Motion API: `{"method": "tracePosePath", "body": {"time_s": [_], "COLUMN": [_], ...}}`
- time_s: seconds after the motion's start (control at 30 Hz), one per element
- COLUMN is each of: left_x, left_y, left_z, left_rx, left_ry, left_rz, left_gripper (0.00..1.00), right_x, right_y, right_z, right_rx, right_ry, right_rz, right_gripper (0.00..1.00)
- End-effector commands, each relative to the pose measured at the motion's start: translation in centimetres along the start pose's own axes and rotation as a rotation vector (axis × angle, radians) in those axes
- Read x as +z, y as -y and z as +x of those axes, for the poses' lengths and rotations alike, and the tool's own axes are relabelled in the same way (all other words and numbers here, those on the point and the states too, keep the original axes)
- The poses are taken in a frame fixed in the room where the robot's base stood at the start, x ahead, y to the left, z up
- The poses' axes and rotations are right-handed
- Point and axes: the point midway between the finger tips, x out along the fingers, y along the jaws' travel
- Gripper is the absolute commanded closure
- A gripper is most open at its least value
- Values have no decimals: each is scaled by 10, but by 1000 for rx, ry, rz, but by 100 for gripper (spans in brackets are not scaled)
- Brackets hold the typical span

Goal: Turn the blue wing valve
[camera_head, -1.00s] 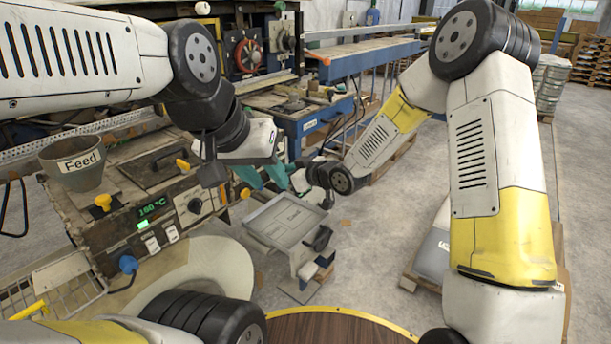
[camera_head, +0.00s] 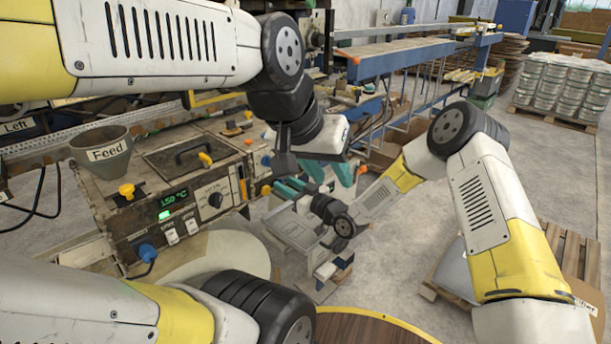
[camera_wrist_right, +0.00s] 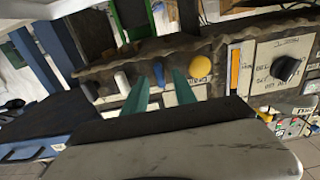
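The blue wing valve (camera_wrist_right: 158,76) shows in the right wrist view on a worn machine panel, between a white knob (camera_wrist_right: 122,82) and a round yellow knob (camera_wrist_right: 199,68). My right gripper (camera_wrist_right: 160,92) is open there, its teal fingers on either side of the valve in the picture; I cannot tell if they touch it. In the head view my right gripper (camera_head: 291,187) is beside the machine's right end and the valve cannot be made out. My left gripper (camera_head: 331,171), further right, has its teal fingers apart and looks empty.
The machine's front carries an orange slider (camera_head: 243,184), a black dial (camera_head: 215,198), and another blue knob (camera_head: 146,252) at lower left. A grey tray (camera_head: 290,228) stands below the grippers. A blue-framed conveyor (camera_head: 400,55) stands behind.

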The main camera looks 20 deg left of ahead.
Motion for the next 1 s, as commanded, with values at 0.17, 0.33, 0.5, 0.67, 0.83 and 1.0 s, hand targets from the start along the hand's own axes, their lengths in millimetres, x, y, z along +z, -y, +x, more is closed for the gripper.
{"method": "tracePosePath", "body": {"time_s": [0.17,0.33,0.5,0.67,0.83,1.0], "left_x": [0,0,0,0,0,0], "left_y": [0,0,0,0,0,0], "left_z": [0,0,0,0,0,0], "left_rx": [0,0,0,0,0,0], "left_ry": [0,0,0,0,0,0], "left_rz": [0,0,0,0,0,0], "left_gripper": [64,64,64,64,64,64], "right_x": [1,0,0,0,0,1], "right_y": [1,0,0,0,0,-1], "right_z": [11,12,12,12,11,11], "right_rx": [-1,0,0,0,0,1], "right_ry": [1,2,2,2,2,2], "right_rz": [1,2,1,1,5,40], "right_gripper": [67,67,87,100,100,100]}}
